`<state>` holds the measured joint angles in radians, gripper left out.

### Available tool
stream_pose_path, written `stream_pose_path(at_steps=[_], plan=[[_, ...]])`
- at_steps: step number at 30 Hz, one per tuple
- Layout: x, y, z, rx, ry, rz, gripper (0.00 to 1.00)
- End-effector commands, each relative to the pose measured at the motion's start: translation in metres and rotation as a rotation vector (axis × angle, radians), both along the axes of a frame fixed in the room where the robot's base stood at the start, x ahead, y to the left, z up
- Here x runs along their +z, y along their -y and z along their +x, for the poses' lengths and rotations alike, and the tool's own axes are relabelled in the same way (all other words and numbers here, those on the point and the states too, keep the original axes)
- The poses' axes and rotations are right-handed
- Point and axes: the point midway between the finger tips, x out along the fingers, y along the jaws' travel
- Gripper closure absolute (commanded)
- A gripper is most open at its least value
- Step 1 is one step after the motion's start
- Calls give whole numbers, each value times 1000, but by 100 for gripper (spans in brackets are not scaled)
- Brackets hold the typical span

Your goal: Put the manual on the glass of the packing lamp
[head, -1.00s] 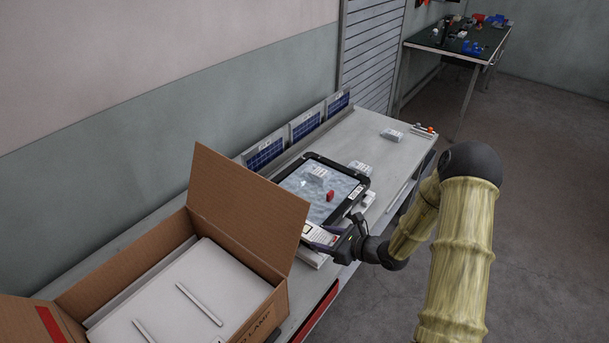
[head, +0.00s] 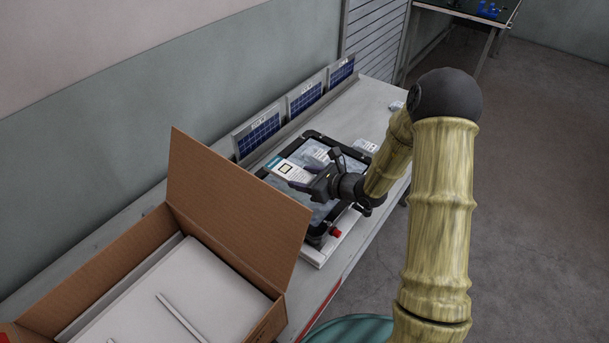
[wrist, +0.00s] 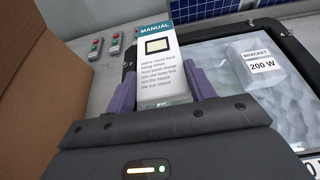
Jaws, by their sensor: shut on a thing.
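The manual (wrist: 175,62) is a white booklet with a teal "MANUAL" heading and a small picture, upright in the wrist view. My gripper (wrist: 163,92) is shut on its lower part, with a purple finger on each side. In the head view, my gripper (head: 312,184) holds the manual (head: 290,172) over the left part of the lamp. The packing lamp (head: 317,233) is a flat black frame on the bench. Its pale, rippled glass (wrist: 288,92) lies right of the manual in the wrist view. I cannot tell whether the manual touches the glass.
An open cardboard box (head: 235,215) with white contents stands at the near left. Small solar panels (head: 258,133) line the bench back. A red item (head: 335,232) shows at the lamp's near corner.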

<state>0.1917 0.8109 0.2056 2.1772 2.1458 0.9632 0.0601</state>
Motion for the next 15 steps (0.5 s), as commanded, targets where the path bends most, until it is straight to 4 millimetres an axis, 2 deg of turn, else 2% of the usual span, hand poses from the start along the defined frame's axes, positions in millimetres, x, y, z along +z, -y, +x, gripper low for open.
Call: stream_pose_path(at_steps=[8, 15], plan=[[-5, 0, 0, 0, 0, 0, 68], [-19, 0, 0, 0, 0, 0, 68]])
